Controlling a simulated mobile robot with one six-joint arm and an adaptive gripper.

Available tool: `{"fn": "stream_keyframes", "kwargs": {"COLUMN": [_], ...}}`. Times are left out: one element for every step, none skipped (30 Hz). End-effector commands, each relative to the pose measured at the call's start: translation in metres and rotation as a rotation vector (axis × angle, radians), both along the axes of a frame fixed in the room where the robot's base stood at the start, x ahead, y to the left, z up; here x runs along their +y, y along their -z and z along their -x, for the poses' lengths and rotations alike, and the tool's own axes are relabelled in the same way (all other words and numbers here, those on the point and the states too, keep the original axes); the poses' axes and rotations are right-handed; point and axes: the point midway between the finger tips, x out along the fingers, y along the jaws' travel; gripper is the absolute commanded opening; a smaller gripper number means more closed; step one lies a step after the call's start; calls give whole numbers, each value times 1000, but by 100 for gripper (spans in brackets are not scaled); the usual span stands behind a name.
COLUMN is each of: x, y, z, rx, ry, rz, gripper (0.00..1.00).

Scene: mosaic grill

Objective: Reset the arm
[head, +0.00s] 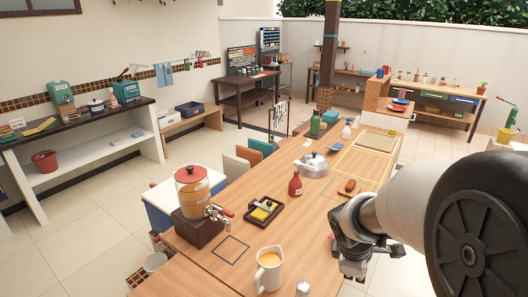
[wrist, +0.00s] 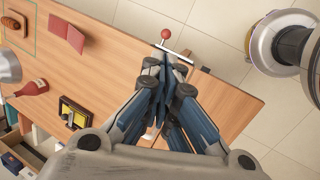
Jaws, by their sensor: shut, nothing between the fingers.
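My gripper (head: 347,268) hangs from my arm at the right side of the long wooden table (head: 222,222) in the head view, near the table's right edge. In the wrist view my gripper (wrist: 165,62) has its blue-grey fingers together, with nothing between them. The fingertips show over the table's edge, close to a white bar with a red ball (wrist: 166,33). I cannot tell whether they touch it. My arm's large dark joint covers the lower right of the head view.
The wrist view also shows a red folded item (wrist: 67,33). Tiled floor (head: 95,205) is clear at left.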

Motion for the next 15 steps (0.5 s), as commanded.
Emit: {"fn": "stream_keyframes", "kwargs": {"x": [4, 7, 10, 14, 17, 21, 25, 29, 34, 38, 43, 48, 52, 56, 62], "y": [-21, -30, -42, -51, -58, -68, -74, -79, -86, -90, -93, -97, -99, -100, -102], "z": [15, 24, 36, 46, 56, 70, 80, 91, 105, 116, 126, 140, 149, 159, 170], "rx": [-46, -67, -94, -113, -133, -157, -174, -191, -210, -225, -238, -252, -262, -269, -277], "ry": [86, 140, 211, 264, 315, 383, 433, 482, 546, 594, 640, 699, 739, 778, 825], "rz": [-31, -51, -81, -104, -129, -162, -189, -218, -256, -286, -317, -356, -385, -414, -450], "gripper": [0, 0, 0, 0, 0, 0, 0, 0, 0, 0, 0, 0, 0, 0, 0]}}
